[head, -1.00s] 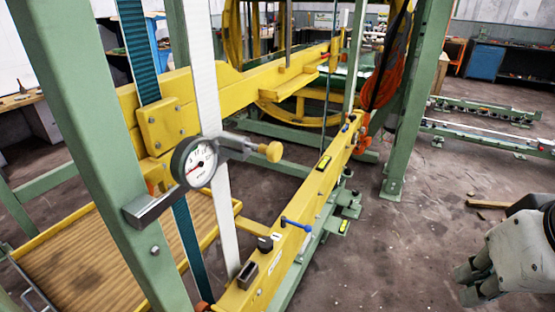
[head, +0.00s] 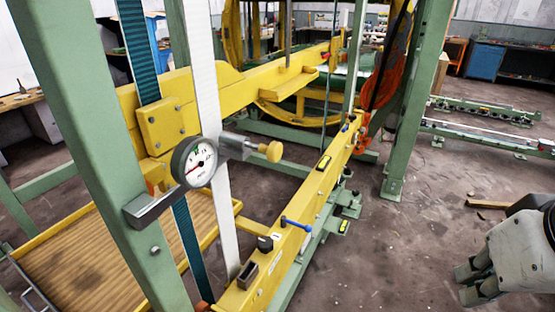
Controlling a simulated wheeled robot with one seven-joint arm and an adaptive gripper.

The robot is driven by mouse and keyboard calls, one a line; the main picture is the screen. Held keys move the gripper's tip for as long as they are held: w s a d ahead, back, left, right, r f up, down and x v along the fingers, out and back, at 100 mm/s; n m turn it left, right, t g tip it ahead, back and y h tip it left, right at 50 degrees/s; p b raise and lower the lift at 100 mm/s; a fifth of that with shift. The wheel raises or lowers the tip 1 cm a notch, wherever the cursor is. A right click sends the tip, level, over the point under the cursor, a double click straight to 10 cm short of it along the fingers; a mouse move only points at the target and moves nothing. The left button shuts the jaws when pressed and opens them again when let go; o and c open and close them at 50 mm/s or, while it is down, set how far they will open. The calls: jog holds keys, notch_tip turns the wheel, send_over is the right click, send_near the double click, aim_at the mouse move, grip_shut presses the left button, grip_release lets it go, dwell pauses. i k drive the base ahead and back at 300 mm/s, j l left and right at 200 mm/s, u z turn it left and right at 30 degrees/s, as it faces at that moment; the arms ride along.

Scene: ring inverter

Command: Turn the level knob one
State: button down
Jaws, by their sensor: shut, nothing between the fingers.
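A small black knob (head: 265,243) sits on top of the yellow beam (head: 312,190) near its front end. A small white tag with a mark like a 1 (head: 276,235) is beside it. My gripper (head: 466,285) is at the lower right, shut and empty. It is well to the right of the beam and apart from the knob, over the floor. The way the knob is turned is too small to tell.
A blue-handled lever (head: 296,222) and a dark block (head: 247,275) flank the knob on the beam. A dial gauge (head: 194,162) and yellow round knob (head: 273,151) stand above. A green post (head: 402,120) rises behind.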

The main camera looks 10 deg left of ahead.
aim_at(265, 244)
jog(key=i+l+z, duration=0.3)
jog(key=i, duration=0.15)
jog(key=i+z, duration=0.3)
jog(key=i, duration=0.15)
jog(key=i+l+u, duration=0.1)
jog(key=i+u, duration=0.25)
jog(key=u, duration=0.15)
jog(key=i+l+u, duration=0.15)
jog(key=i+u, duration=0.15)
jog(key=u, duration=0.15)
jog(key=i+l+u, duration=0.25)
jog(key=u, duration=0.25)
jog(key=l, duration=0.1)
